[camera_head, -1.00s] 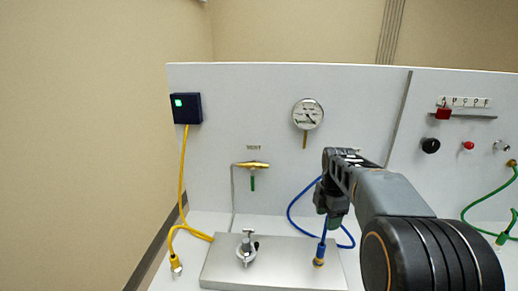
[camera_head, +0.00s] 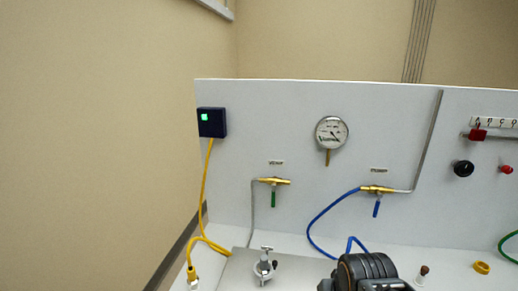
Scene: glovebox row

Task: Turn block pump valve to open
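A brass valve (camera_head: 378,189) with a blue lever (camera_head: 376,209) is on the white panel, right of centre, under a small label that seems to read "PUMP". Its lever hangs down, across the roughly level brass body. The blue hose (camera_head: 318,222) joins its left end and a grey pipe its right end. Below, the metal block (camera_head: 232,268) carries a silver clamp-like fitting (camera_head: 264,267) with a T-shaped top. The block's right part is hidden by my arm or cut off. Only a dark joint of my arm shows at the bottom edge; my gripper's fingertips are not visible.
A second brass valve (camera_head: 274,181) with a green lever sits to the left. A round gauge (camera_head: 331,132) is above. A yellow cable (camera_head: 204,190) runs down from a dark blue box (camera_head: 212,122).

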